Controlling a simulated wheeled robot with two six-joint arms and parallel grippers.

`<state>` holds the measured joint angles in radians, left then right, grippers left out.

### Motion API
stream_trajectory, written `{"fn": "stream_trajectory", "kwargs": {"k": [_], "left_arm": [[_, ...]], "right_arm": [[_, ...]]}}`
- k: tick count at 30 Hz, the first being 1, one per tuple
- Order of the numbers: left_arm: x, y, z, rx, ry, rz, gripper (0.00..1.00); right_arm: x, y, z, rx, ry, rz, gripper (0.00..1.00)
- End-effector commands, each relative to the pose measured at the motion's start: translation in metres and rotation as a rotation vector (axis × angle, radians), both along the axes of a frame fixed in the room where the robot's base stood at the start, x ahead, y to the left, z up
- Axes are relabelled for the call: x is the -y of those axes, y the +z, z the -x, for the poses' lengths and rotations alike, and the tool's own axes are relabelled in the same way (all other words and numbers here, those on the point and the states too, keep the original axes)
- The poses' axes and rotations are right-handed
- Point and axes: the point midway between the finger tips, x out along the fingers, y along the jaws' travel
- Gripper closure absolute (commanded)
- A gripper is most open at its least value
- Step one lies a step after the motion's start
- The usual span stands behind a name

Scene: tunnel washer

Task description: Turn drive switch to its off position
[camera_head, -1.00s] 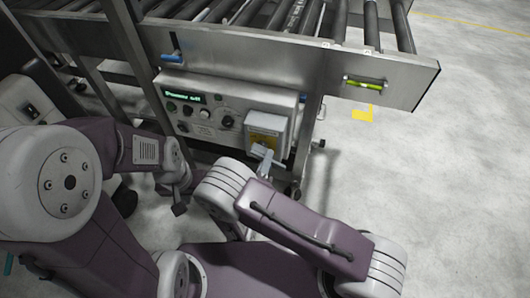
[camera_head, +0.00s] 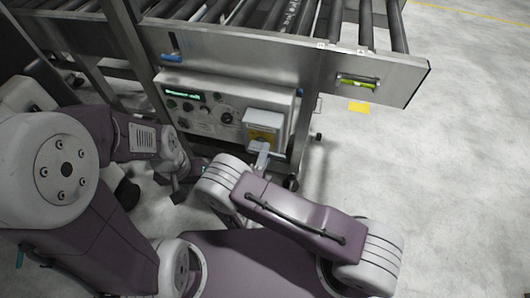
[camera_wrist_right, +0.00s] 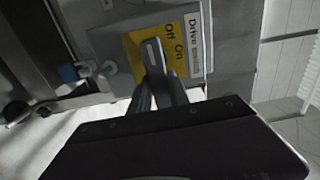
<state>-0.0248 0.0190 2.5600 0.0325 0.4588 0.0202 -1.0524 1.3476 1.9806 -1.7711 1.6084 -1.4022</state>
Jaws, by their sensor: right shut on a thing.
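The drive switch is on a grey box (camera_head: 263,122) with a yellow plate (camera_head: 262,137) at the right end of the control panel. In the right wrist view the yellow plate (camera_wrist_right: 179,42) reads "Off" and "On", beside a white "Drive" label (camera_wrist_right: 195,45). The grey switch handle (camera_wrist_right: 152,50) stands out from the plate, near the "Off" and "On" words. My right gripper (camera_wrist_right: 156,78) is shut on the handle; it also shows below the box in the head view (camera_head: 262,151). The handle's exact angle is hard to tell. My left arm's end (camera_head: 175,165) is left of the panel, its fingers unclear.
The control panel (camera_head: 222,108) has a lit display, knobs and buttons. A roller conveyor (camera_head: 240,55) with a metal side rail runs above it. A blue knob (camera_wrist_right: 72,72) sits beside the switch box.

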Motion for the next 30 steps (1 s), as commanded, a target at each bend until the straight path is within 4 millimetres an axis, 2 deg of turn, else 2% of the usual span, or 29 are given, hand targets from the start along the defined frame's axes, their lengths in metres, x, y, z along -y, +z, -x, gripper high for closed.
{"fn": "stream_trajectory", "kwargs": {"k": [7,8,9,10,25,28,30], "left_arm": [[0.0,0.0,0.0,0.0,0.0,0.0,0.64],[0.0,0.0,0.0,0.0,0.0,0.0,0.64],[0.0,0.0,0.0,0.0,0.0,0.0,0.64],[0.0,0.0,0.0,0.0,0.0,0.0,0.64],[0.0,0.0,0.0,0.0,0.0,0.0,0.64],[0.0,-0.007,0.0,0.0,0.0,0.0,0.64],[0.0,-0.019,0.0,0.0,0.0,0.0,0.64]], "right_arm": [[0.0,-0.001,0.0,-0.004,0.001,0.005,1.0],[0.0,-0.001,0.0,-0.004,0.001,0.005,0.73],[0.0,-0.001,0.0,-0.003,0.001,0.004,0.61],[0.0,-0.001,0.0,-0.003,0.001,0.004,0.56],[0.0,0.0,0.0,0.0,0.0,0.0,0.56],[0.0,-0.004,0.0,0.012,0.0,-0.036,0.56],[0.0,-0.01,0.0,0.036,0.0,-0.109,0.56]]}}
